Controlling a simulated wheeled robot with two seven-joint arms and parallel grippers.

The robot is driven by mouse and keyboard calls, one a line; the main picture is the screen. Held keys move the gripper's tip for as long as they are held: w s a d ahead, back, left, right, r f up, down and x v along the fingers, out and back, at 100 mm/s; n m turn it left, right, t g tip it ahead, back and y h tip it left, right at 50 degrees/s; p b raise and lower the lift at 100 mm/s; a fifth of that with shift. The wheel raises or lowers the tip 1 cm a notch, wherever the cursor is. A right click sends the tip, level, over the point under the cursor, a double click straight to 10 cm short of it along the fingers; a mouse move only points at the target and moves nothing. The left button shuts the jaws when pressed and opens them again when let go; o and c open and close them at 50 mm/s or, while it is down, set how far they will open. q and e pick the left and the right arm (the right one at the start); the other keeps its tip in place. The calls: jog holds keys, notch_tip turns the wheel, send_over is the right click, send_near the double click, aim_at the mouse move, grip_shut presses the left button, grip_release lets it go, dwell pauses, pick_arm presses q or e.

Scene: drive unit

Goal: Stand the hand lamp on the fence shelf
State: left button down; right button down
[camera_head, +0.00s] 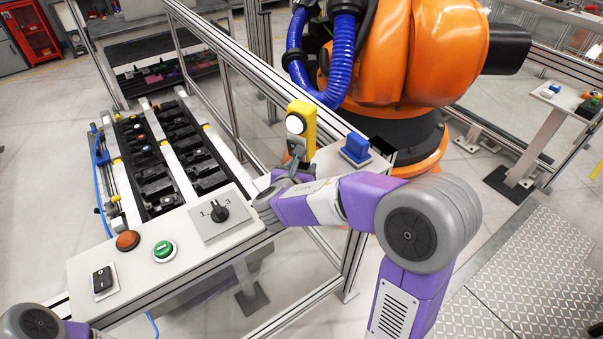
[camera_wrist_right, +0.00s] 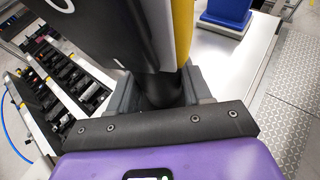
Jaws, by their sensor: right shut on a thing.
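The hand lamp (camera_head: 303,124) is yellow with a round white lens and a dark lower part, and it is upright. My right gripper (camera_head: 297,158) is shut on its dark lower part. The lamp (camera_wrist_right: 182,36) also shows in the right wrist view between the fingers of the right gripper (camera_wrist_right: 163,88). The fence shelf (camera_head: 376,166) is a white board by the fence rail, just right of and behind the lamp. Its surface (camera_wrist_right: 218,58) shows beyond the fingers in the wrist view. The lamp's foot is hidden, so I cannot tell whether it touches the shelf. My left gripper is out of view.
A blue block-like item (camera_head: 355,149) stands on the shelf, right of the lamp. A white control panel (camera_head: 190,238) with buttons and a rotary switch is at front left. Conveyor rails (camera_head: 172,150) lie behind it. The orange robot arm (camera_head: 425,55) stands behind the fence.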

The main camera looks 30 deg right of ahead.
jog(key=shift+w+f, duration=0.1)
jog(key=shift+f, duration=0.55)
jog(key=shift+c, duration=2.4)
grip_release()
jog(key=shift+f, duration=0.1)
jog(key=v, duration=1.2)
